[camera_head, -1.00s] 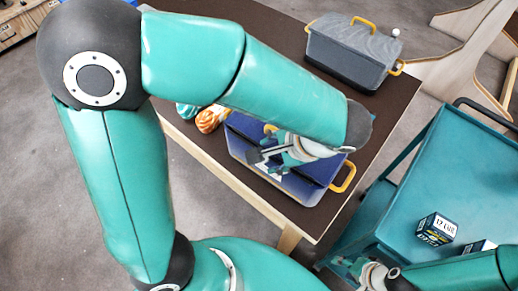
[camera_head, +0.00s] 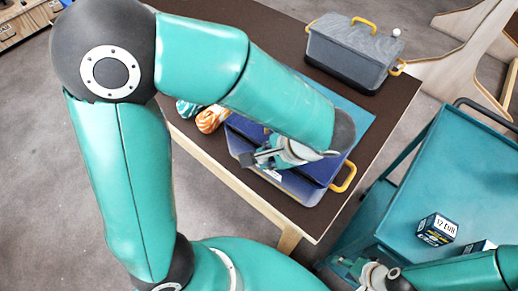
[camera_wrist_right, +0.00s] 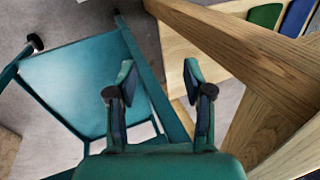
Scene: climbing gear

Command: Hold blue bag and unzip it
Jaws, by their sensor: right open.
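The blue bag (camera_head: 302,190) lies on the dark-topped table, with a yellow handle (camera_head: 344,177) at its right end. My left arm crosses over it and hides much of its far side. My left gripper (camera_head: 252,158) is over the bag's left part; I cannot tell whether its fingers are shut or touch the bag. The zip cannot be made out. My right gripper (camera_head: 356,268) is low at the bottom right, between the table and the teal cart, away from the bag. The right wrist view shows its two fingers (camera_wrist_right: 157,88) apart with nothing between them.
A grey bag (camera_head: 352,50) with yellow handles stands at the table's back. Orange (camera_head: 212,118) and teal rope coils lie left of the blue bag. A flat lighter-blue surface (camera_head: 357,112) shows beyond my arm. The teal cart (camera_head: 455,165) carries a small box (camera_head: 437,229).

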